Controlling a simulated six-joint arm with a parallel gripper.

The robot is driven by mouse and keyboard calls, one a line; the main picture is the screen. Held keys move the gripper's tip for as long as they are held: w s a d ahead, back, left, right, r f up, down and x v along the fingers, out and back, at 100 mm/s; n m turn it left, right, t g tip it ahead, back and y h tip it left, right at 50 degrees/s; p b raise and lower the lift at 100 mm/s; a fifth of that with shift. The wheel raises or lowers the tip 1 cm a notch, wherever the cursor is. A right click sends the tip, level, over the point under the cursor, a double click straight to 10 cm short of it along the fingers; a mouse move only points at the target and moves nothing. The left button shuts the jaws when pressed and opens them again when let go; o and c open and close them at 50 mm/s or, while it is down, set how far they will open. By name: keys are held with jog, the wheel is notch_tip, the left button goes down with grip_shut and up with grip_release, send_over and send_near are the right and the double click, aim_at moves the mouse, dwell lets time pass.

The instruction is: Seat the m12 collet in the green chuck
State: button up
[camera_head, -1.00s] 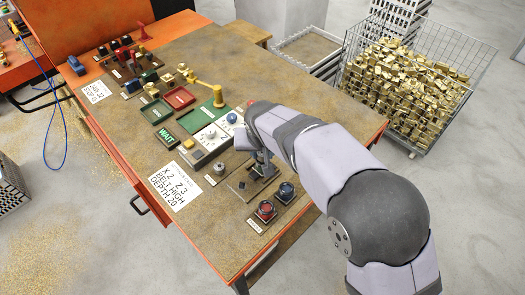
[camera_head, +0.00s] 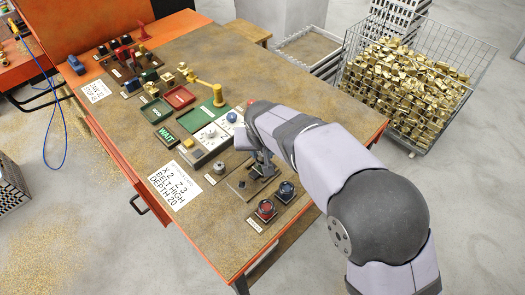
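My gripper (camera_head: 263,172) is low over a dark plate (camera_head: 237,187) in the right front part of the bench. It is small and dark here, and I cannot tell whether its fingers are open or hold anything. A red round fitting (camera_head: 265,210) and a blue round fitting (camera_head: 286,190) sit on dark square bases just in front of and right of the gripper. No green chuck can be made out; my gripper and wrist hide part of this area. The m12 collet cannot be told apart at this size. A grey round piece (camera_head: 219,167) stands left of the gripper.
A white dial panel (camera_head: 210,139) with a blue knob (camera_head: 232,117) is behind the gripper. A green tray (camera_head: 155,110), a red tray (camera_head: 179,97) and a brass arm (camera_head: 205,85) stand farther back. A printed sheet (camera_head: 175,186) lies at left. A wire basket (camera_head: 410,90) of brass parts stands beyond the bench.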

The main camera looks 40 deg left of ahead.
jog(key=shift+f+b, duration=0.45)
jog(key=shift+f, duration=0.15)
dwell(0.3)
jog(key=o, duration=1.6)
jog(key=shift+r+p, duration=2.55)
jog(key=shift+r, duration=0.95)
jog(key=w+d+m+h, duration=0.1)
jog(key=w+d, duration=0.3)
jog(key=d, duration=0.5)
jog(key=w+d+m+h, duration=0.1)
jog(key=w+d+m, duration=0.15)
jog(key=d, duration=0.65)
jog(key=w+d+m+h, duration=0.1)
jog(key=w+d, duration=0.3)
jog(key=d, duration=0.6)
jog(key=s+d+m+g, duration=0.1)
jog(key=s+d, duration=0.3)
jog(key=d, duration=0.4)
jog(key=s+d+f+m+g, duration=0.1)
jog(key=s+d+m, duration=0.1)
jog(key=s+d, duration=0.3)
jog(key=s+d+f+m+g, duration=0.1)
jog(key=s+d, duration=0.3)
jog(key=d, duration=0.7)
jog(key=shift+s+f+m, duration=0.25)
jog(key=shift+s, duration=0.05)
